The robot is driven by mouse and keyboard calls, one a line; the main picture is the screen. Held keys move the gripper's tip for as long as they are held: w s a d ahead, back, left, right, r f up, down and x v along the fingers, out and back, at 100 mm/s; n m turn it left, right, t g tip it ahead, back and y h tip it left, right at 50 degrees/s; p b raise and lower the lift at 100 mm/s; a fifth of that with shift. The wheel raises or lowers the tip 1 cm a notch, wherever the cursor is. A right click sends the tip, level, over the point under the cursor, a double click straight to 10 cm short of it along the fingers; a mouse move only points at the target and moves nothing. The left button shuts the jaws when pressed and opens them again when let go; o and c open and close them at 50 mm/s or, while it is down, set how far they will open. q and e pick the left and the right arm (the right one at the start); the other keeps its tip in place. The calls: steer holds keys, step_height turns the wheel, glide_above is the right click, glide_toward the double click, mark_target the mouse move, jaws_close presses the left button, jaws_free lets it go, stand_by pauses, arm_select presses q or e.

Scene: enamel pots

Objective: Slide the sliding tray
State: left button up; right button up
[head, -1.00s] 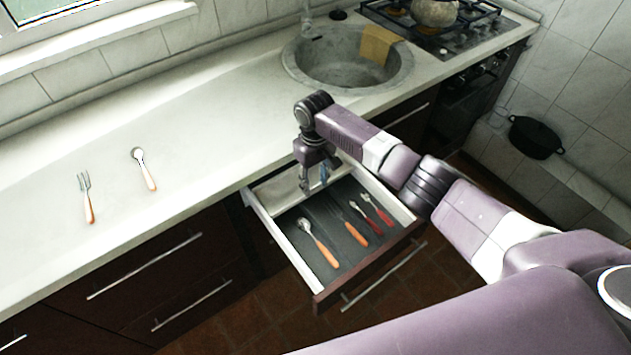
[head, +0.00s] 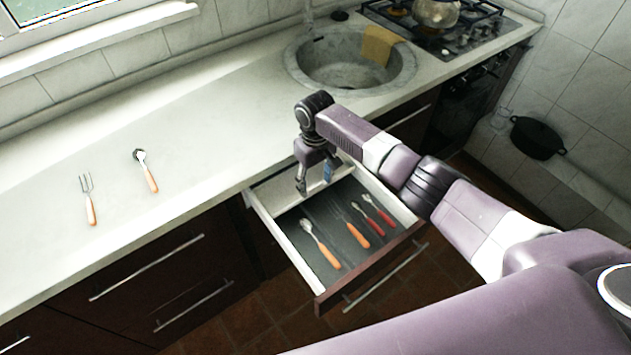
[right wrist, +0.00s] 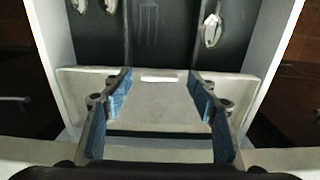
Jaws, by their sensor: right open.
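The sliding tray (head: 277,194) is a pale, shallow piece lying across the back of the open drawer. In the right wrist view the tray (right wrist: 160,116) spans the drawer between its side walls, with a small white strip at its far edge. My right gripper (head: 315,186) points down over the tray. In the right wrist view the gripper (right wrist: 160,85) is open, with blue-padded fingers on either side of the tray's middle and nothing between them. Whether the fingertips touch the tray is unclear. My left gripper is not in view.
The open drawer (head: 284,248) has a dark bottom holding a spoon (head: 321,245), a fork and red-handled cutlery in front of the tray. A fork (head: 90,200) and a spoon (head: 147,171) lie on the counter. A sink (head: 350,75) is behind.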

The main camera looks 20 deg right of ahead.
step_height(320, 180, up, 12)
stand_by(0.4)
steer(key=shift+d, duration=0.1)
